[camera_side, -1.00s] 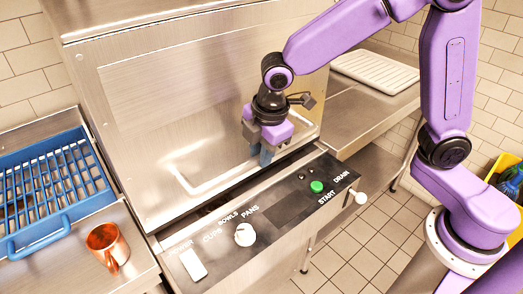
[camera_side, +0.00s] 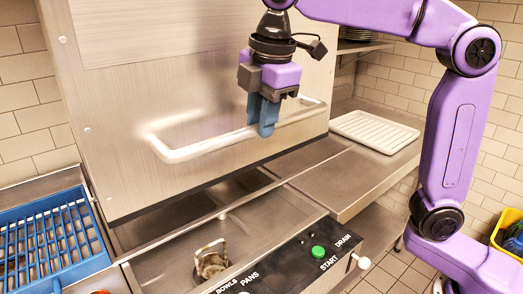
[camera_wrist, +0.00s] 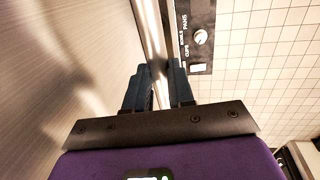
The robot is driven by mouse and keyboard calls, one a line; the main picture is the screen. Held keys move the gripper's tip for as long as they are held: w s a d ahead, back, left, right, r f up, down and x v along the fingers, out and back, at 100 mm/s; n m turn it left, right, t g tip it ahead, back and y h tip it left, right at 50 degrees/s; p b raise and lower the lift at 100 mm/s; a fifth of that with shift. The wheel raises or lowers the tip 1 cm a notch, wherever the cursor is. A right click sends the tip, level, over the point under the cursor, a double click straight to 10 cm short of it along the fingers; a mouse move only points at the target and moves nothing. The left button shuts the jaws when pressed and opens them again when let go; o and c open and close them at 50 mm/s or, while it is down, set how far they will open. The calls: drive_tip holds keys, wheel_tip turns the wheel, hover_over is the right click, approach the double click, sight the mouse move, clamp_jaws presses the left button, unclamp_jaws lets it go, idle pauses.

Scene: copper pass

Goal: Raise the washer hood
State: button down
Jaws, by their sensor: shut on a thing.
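The washer hood (camera_side: 190,85) is a large brushed-steel panel, raised clear of the washer body, with a gap below its dark lower edge. A pale bar handle (camera_side: 195,150) runs across its front. My gripper (camera_side: 264,118) is shut on this handle, right of its middle, with blue-grey fingers pointing down. In the wrist view the handle (camera_wrist: 152,35) passes between the two fingertips (camera_wrist: 160,72). The fingers hide a short part of the bar.
Under the hood, a metal cup-like thing (camera_side: 211,260) stands in the open wash bay. The black control panel (camera_side: 300,265) with a green button lies in front. A blue rack (camera_side: 50,240) is at left, a white ribbed tray (camera_side: 375,132) at right.

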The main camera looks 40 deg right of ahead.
drive_tip(key=shift+r, duration=3.1)
drive_tip(key=c, duration=1)
unclamp_jaws()
drive_tip(key=shift+o, duration=0.2)
drive_tip(key=shift+f, duration=0.15)
wheel_tip(320, 180, down, 29)
drive_tip(key=shift+s, duration=0.2)
drive_tip(key=o, duration=0.5)
drive_tip(key=s+r, duration=0.3)
drive_tip(key=r, duration=1.4)
drive_tip(key=shift+s+a+r, duration=0.15)
drive_tip(key=shift+s+r, duration=0.05)
drive_tip(key=shift+r, duration=0.2)
drive_tip(key=s+d+f+m+g, duration=0.1)
drive_tip(key=s+d+f+m, duration=0.1)
drive_tip(key=s+d+f, duration=0.4)
drive_tip(key=shift+s+d+f, duration=0.2)
drive_tip(key=shift+s+f, duration=0.6)
drive_tip(key=shift+s, duration=0.2)
drive_tip(key=s+d+f, duration=0.1)
drive_tip(key=s+d, duration=0.1)
drive_tip(key=s+d+f+m, duration=0.1)
drive_tip(key=s+d+f, duration=0.1)
drive_tip(key=s+d+f+m, duration=0.1)
drive_tip(key=s+d+f, duration=0.1)
drive_tip(key=s, duration=0.1)
drive_tip(key=shift+s+g, duration=0.1)
drive_tip(key=shift+g, duration=0.3)
drive_tip(key=c, duration=0.5)
